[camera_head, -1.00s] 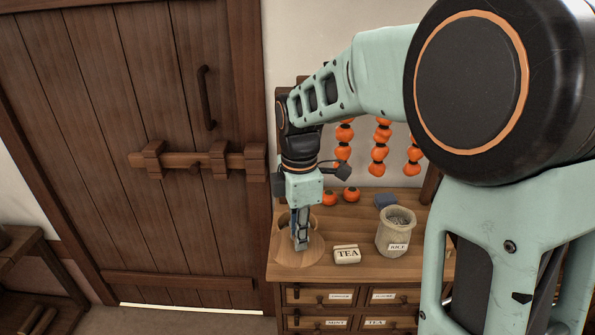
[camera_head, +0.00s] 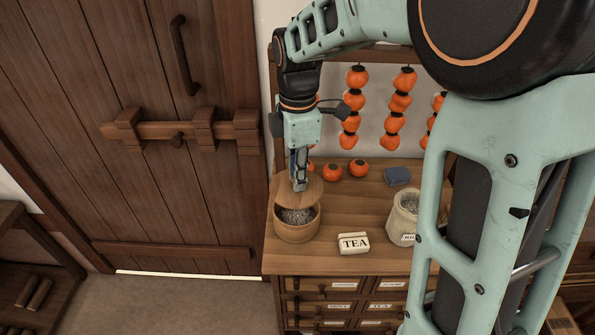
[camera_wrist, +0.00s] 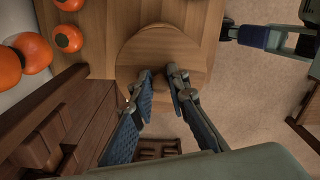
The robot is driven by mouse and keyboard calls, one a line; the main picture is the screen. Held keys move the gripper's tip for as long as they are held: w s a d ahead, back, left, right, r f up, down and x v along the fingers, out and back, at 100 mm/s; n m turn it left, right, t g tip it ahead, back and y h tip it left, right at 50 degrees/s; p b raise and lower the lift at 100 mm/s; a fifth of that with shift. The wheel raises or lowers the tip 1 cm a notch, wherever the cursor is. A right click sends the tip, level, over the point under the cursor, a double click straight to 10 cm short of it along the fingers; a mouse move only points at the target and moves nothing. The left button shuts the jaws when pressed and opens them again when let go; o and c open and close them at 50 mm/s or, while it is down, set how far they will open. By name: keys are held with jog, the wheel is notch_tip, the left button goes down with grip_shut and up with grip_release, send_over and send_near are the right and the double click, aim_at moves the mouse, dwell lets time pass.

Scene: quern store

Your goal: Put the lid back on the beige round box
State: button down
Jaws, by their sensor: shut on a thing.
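The beige round box (camera_head: 296,234) stands open at the left end of the wooden counter, with grey grainy contents visible inside. My gripper (camera_head: 299,186) is shut on the round wooden lid (camera_head: 313,191) and holds it above the back part of the box. The front of the opening is uncovered. In the wrist view, the lid (camera_wrist: 165,43) lies below my gripper (camera_wrist: 160,82) and hides much of what is under it. The grip point on the lid is partly hidden by the fingers.
A white TEA block (camera_head: 353,243) and a pale RICE container (camera_head: 402,220) stand to the right. Persimmon strings (camera_head: 397,110) hang at the back. A barred wooden door (camera_head: 160,180) is left.

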notch_tip(320, 180, down, 4)
jog(key=b, duration=0.2)
jog(key=shift+r+b, duration=0.1)
jog(key=shift+b, duration=0.3)
jog(key=shift+f+b, duration=0.45)
jog(key=shift+f, duration=0.4)
jog(key=shift+p, duration=0.3)
jog(key=shift+f, duration=0.15)
dwell(1.5)
jog(key=c, duration=1.8)
grip_release()
jog(key=shift+o, duration=0.3)
